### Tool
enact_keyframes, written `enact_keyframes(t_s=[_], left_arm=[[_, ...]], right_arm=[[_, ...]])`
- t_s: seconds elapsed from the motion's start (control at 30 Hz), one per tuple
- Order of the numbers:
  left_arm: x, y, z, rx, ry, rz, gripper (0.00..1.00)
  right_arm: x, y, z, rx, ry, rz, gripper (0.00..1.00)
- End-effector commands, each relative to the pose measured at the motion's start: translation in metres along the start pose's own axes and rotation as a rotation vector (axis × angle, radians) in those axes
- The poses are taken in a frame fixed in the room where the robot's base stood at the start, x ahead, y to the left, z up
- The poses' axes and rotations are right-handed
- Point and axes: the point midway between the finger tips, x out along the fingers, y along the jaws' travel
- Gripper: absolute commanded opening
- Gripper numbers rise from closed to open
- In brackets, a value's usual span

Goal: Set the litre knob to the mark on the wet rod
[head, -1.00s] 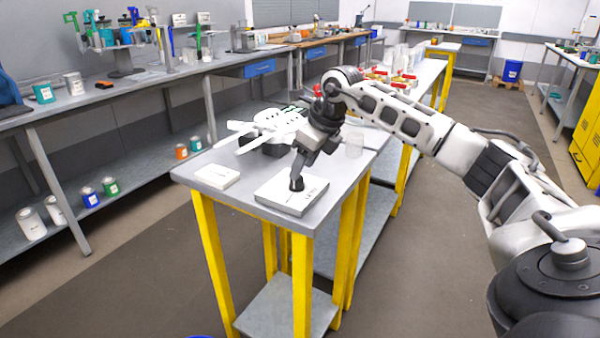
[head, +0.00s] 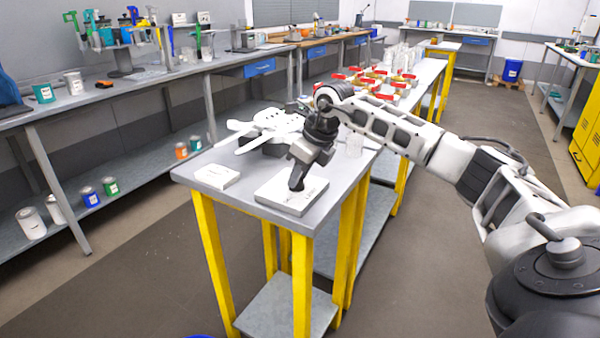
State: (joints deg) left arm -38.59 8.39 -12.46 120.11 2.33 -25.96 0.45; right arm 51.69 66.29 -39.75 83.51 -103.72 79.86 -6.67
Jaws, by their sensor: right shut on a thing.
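A flat white box (head: 292,204) lies near the front corner of the grey table, with small dark print on its top. My right gripper (head: 297,183) points down at the middle of this box. It is shut on the knob on the box's top, and its fingers hide most of that knob. The print is too small to read. My left gripper is not in view. I cannot make out a wet rod with a mark.
A smaller white block (head: 217,176) lies left of the box on the grey table (head: 240,205). A white device with arms (head: 268,128) stands behind. Red-handled brass valves (head: 375,80) and a clear glass (head: 354,145) are farther back.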

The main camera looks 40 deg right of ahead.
Motion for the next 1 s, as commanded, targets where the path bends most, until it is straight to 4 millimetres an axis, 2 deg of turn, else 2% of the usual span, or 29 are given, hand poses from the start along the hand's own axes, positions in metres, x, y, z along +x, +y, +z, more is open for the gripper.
enact_keyframes(t_s=[0.37,1.0], left_arm=[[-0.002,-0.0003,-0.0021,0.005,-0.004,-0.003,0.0],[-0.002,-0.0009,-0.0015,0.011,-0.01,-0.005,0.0]], right_arm=[[-0.0016,0.0018,0.0012,0.16,-0.003,-0.068,0.05],[-0.0001,0.0069,0.0044,0.714,-0.005,-0.295,0.05]])
